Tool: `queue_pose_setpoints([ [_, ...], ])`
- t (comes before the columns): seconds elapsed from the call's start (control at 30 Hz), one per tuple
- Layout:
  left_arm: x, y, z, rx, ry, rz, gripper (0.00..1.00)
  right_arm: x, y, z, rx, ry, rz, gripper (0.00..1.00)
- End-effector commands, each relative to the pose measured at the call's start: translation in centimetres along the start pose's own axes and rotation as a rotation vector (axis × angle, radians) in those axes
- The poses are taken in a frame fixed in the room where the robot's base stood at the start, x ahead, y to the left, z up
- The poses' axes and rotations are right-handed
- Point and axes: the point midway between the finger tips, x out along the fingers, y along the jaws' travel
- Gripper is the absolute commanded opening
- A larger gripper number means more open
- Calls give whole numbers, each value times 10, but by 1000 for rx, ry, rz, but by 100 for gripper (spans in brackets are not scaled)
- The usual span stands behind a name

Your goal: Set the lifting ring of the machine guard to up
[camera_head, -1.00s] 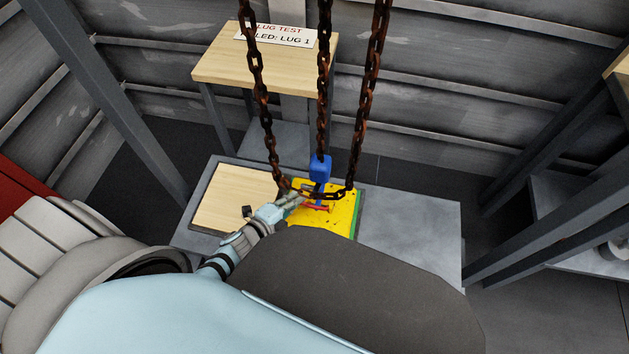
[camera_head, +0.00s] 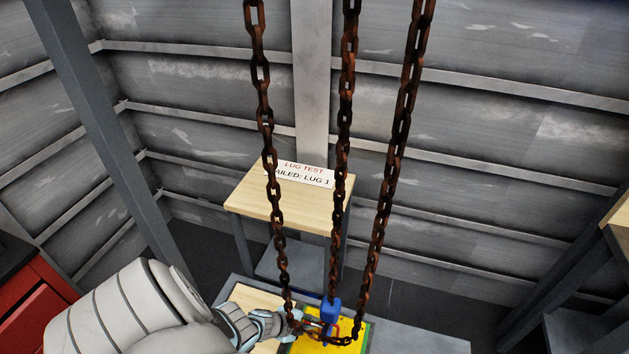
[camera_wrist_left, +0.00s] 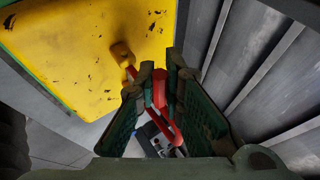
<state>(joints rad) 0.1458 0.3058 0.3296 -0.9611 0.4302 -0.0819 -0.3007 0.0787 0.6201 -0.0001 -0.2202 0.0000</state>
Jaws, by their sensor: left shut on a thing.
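The machine guard (camera_head: 353,343) is a yellow, scuffed plate at the bottom of the head view. It also fills the upper left of the left wrist view (camera_wrist_left: 85,45). The red lifting ring (camera_wrist_left: 159,92) sits between my left fingertips in the wrist view, close to a yellow stub on the guard. My left gripper (camera_wrist_left: 161,80) is shut on the ring. In the head view my left gripper (camera_head: 305,324) is at the guard, partly hidden by chain. The ring's exact tilt is hard to tell. My right gripper is not in view.
Rusty chains (camera_head: 346,100) hang in front of the guard, their lower loop close to my left gripper. A blue hook or block (camera_head: 330,311) hangs above the guard. A wooden-topped stand (camera_head: 240,198) with a sign (camera_head: 306,174) stands behind. A red cabinet (camera_head: 35,310) is at left.

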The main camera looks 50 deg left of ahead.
Motion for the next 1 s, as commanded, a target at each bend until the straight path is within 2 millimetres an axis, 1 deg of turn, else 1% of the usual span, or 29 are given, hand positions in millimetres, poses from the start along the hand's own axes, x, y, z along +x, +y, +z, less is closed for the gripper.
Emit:
queue_pose_setpoints([
  [0.37,0,0,1,-1,-1,2,0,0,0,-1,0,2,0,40],
  [0.4,0,0,1,-1,-1,2,10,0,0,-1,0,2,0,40],
  [0.47,0,0,1,-1,-1,2,20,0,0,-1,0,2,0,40],
  [0.5,0,0,1,-1,-1,2,26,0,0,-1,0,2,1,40],
  [0.53,0,0,1,-1,-1,2,30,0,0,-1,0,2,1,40],
  [0.87,-1,1,1,-3,0,3,30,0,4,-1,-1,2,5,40],
  [1.0,-4,2,2,1,2,7,30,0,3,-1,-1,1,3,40],
])
